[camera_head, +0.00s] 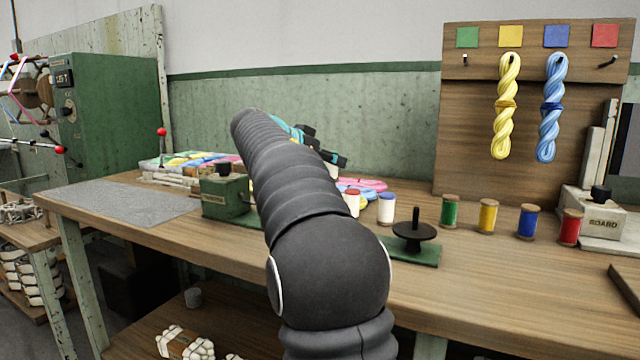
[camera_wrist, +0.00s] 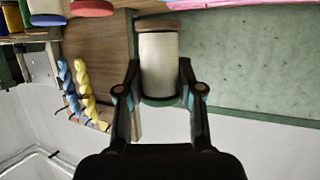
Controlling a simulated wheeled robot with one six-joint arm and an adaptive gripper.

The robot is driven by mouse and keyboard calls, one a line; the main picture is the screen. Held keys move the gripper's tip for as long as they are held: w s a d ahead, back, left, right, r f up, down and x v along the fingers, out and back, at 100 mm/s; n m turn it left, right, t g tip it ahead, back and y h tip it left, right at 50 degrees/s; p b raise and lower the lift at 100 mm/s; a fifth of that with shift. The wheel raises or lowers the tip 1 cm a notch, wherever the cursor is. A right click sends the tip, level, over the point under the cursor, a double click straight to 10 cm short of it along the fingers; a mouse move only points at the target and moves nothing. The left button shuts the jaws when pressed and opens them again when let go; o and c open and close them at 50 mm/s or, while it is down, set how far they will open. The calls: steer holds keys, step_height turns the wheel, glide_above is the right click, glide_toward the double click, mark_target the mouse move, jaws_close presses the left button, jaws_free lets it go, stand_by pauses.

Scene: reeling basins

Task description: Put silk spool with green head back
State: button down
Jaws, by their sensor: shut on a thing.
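My gripper (camera_wrist: 160,75) is shut on a white silk spool (camera_wrist: 158,62). In the wrist view, the spool's green head (camera_wrist: 164,101) faces my palm and its brown end points away. In the head view my arm hides most of the gripper (camera_head: 335,158), and a small part of the held spool (camera_head: 333,172) shows under it, above the bench. A white spool with a red head (camera_head: 352,203) and one with a blue head (camera_head: 386,208) stand on the bench nearby. They also appear at the wrist view's upper left.
A black spindle (camera_head: 415,236) stands on a green base right of my arm. Green, yellow, blue and red thread spools (camera_head: 487,216) stand before a wooden rack (camera_head: 470,120) with hanging skeins. A green box device (camera_head: 226,194) is at left. Loose skeins (camera_head: 365,188) lie behind the white spools.

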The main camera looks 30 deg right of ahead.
steer(key=shift+w+a+f, duration=0.25)
steer(key=shift+a+f, duration=0.1)
steer(key=shift+f, duration=0.55)
steer(key=shift+w+a+f, duration=0.2)
steer(key=shift+a+f, duration=0.1)
steer(key=shift+f, duration=0.55)
steer(key=shift+w+a+f, duration=0.25)
steer(key=shift+a+f, duration=0.1)
steer(key=shift+f, duration=0.55)
steer(key=shift+f+b, duration=0.35)
steer(key=shift+b, duration=0.25)
steer(key=shift+f+b, duration=0.3)
steer(key=shift+b, duration=0.1)
steer(key=c, duration=0.7)
jaws_free()
steer(key=shift+r, duration=0.1)
